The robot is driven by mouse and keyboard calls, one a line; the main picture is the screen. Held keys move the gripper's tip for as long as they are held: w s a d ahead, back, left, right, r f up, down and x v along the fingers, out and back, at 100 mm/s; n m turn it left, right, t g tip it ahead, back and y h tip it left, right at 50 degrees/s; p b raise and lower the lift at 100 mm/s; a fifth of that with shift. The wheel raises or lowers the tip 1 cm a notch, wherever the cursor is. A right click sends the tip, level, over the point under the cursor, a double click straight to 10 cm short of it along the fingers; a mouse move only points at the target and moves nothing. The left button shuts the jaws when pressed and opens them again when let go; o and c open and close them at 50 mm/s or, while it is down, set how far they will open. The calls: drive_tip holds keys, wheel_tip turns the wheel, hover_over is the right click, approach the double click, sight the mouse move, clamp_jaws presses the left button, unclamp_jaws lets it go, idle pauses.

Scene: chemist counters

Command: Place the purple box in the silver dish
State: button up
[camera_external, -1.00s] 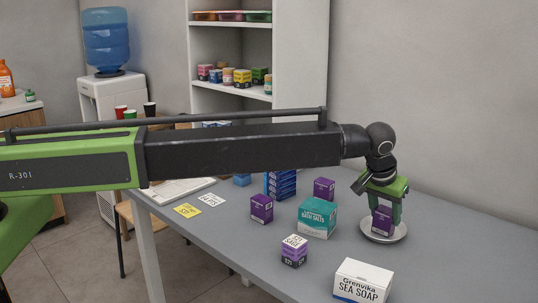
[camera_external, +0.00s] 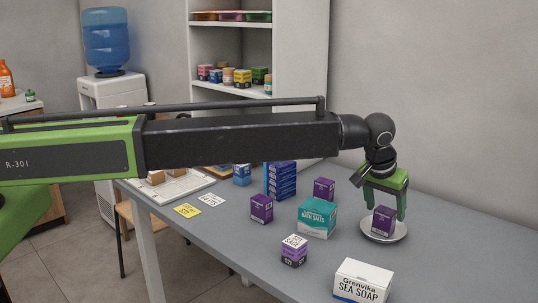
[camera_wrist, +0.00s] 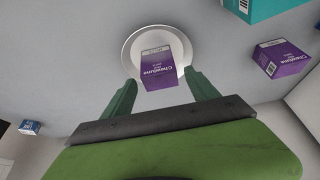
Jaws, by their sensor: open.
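A purple box (camera_external: 383,220) stands in the silver dish (camera_external: 399,236) on the right part of the grey counter. In the wrist view the purple box (camera_wrist: 157,68) sits inside the round rim of the dish (camera_wrist: 133,42). My gripper (camera_external: 385,212) is open above the dish, its green fingers apart around the upper part of the box's place. In the wrist view the gripper's fingertips (camera_wrist: 158,84) are spread to either side of the box, with gaps between them and it. The box's underside is hidden.
Other purple boxes (camera_external: 262,208) (camera_external: 324,189) stand on the counter. A teal bath salts box (camera_external: 317,217) is left of the dish. A purple-and-white box (camera_external: 294,251) and a white sea soap box (camera_external: 362,282) stand nearer. Stacked blue boxes (camera_external: 280,180) are behind. The counter's right end is clear.

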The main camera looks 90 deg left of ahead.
drive_tip(key=p+v, duration=0.8)
drive_tip(key=v, duration=0.2)
drive_tip(key=s+d+m+g+h, duration=0.1)
drive_tip(key=s+d+m, duration=0.2)
drive_tip(key=s, duration=0.9)
drive_tip(key=s+d+f+m+g+h, duration=0.1)
drive_tip(key=s+d+m, duration=0.2)
drive_tip(key=s+d, duration=0.5)
drive_tip(key=s+d+f+m+g+h, duration=0.1)
drive_tip(key=s+d+m, duration=0.2)
drive_tip(key=s, duration=1.3)
drive_tip(key=d, duration=0.3)
drive_tip(key=shift+s+d, duration=0.2)
drive_tip(key=shift+s, duration=0.1)
